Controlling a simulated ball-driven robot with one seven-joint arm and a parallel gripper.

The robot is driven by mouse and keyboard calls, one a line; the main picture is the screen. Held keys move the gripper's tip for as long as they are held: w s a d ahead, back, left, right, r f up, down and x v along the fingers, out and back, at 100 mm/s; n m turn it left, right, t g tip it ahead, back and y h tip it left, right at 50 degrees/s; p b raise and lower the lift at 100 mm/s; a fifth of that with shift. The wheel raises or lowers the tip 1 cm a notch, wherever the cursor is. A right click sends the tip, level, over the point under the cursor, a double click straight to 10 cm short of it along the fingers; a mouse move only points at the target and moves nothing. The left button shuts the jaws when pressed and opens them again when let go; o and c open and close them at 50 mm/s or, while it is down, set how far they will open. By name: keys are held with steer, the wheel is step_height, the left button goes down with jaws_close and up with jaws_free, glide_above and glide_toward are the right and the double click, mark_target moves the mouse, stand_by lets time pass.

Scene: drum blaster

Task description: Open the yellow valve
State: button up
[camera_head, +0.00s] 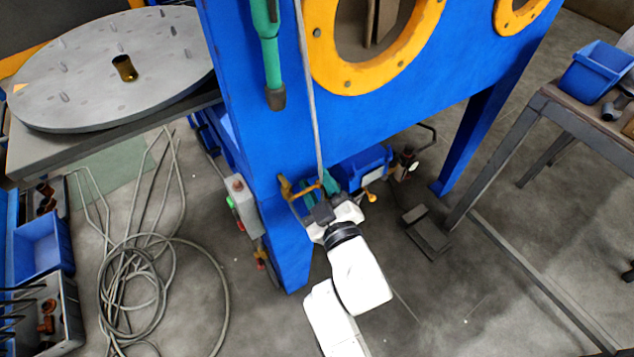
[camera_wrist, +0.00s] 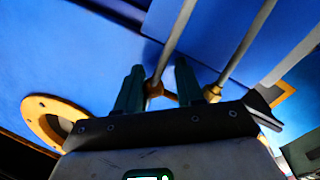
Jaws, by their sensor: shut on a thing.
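The yellow valve (camera_head: 300,189) is a small brass-yellow fitting with a handle. It sits on the lower front of the blue cabinet, at the foot of a thin grey pipe (camera_head: 309,100). My gripper (camera_head: 320,187), with green fingers, is at the valve's right end. In the wrist view my gripper (camera_wrist: 159,68) has a finger on each side of the valve's brass part (camera_wrist: 158,92) and is shut on it. Part of the valve is hidden behind the gripper body, and I cannot tell its exact turn.
The blue cabinet (camera_head: 400,120) rises close behind the valve, with yellow-ringed round ports (camera_head: 347,85). A grey control box (camera_head: 241,202) is left of it. A foot pedal (camera_head: 427,230) and a workbench (camera_head: 560,108) stand right. A coiled hose (camera_head: 135,290) lies on the floor left.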

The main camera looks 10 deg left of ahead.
steer(key=shift+r, duration=0.1)
jaws_close()
